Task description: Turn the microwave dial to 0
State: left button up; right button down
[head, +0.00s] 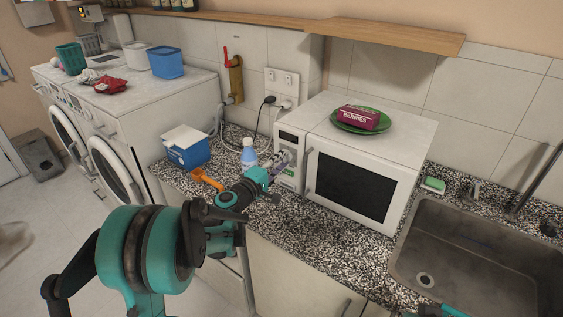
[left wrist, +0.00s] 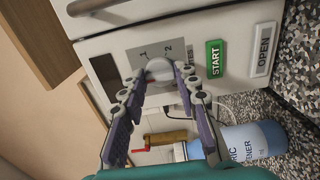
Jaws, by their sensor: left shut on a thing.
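The white microwave (head: 413,178) stands on the speckled counter, its dark-windowed door closed. My left gripper (head: 284,159) reaches its control panel at the left of the door and hides the dial in the head view. In the left wrist view, which is turned sideways, the round pale dial (left wrist: 159,67) sits on a grey plate with the marks 1 and 2 showing. The left gripper (left wrist: 160,78) is shut on the dial, one finger on each side.
A green START button (left wrist: 215,58) and an OPEN button (left wrist: 263,48) sit beside the dial. A blue-white bottle (head: 249,154), an orange scoop (head: 207,179) and a blue box (head: 186,150) stand left of the microwave. A green plate (head: 340,125) with a berries box lies on top.

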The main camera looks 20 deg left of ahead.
dwell(0.5)
pick_arm(q)
jog(key=o, duration=1.2)
jog(key=shift+c, duration=0.2)
jog(key=v, duration=1.2)
